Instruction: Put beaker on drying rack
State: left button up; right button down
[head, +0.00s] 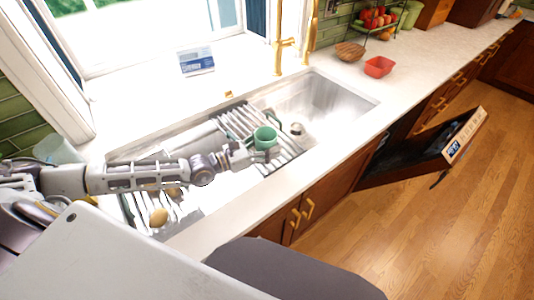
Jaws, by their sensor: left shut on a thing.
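The green beaker (265,134) is upright above the sink. My left gripper (257,153) is shut on the beaker at its near left side. A slatted drying rack (279,159) lies across the sink below and around the beaker. I cannot tell whether the beaker's base touches the slats. The gripper and beaker hide part of the rack. My right gripper is out of view.
The sink basin (335,97) is open to the right of the rack, with gold taps (282,56) behind. A red bowl (378,67) and wooden bowl (350,51) stand on the counter. The dishwasher door (420,155) hangs open at the right.

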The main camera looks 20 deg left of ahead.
pick_arm(q)
jog(key=shift+f, duration=0.3)
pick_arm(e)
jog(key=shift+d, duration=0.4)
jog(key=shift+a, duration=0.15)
pick_arm(q)
jog(key=shift+f, duration=0.7)
notch_tip(320, 180, down, 2)
jog(key=shift+f, duration=0.3)
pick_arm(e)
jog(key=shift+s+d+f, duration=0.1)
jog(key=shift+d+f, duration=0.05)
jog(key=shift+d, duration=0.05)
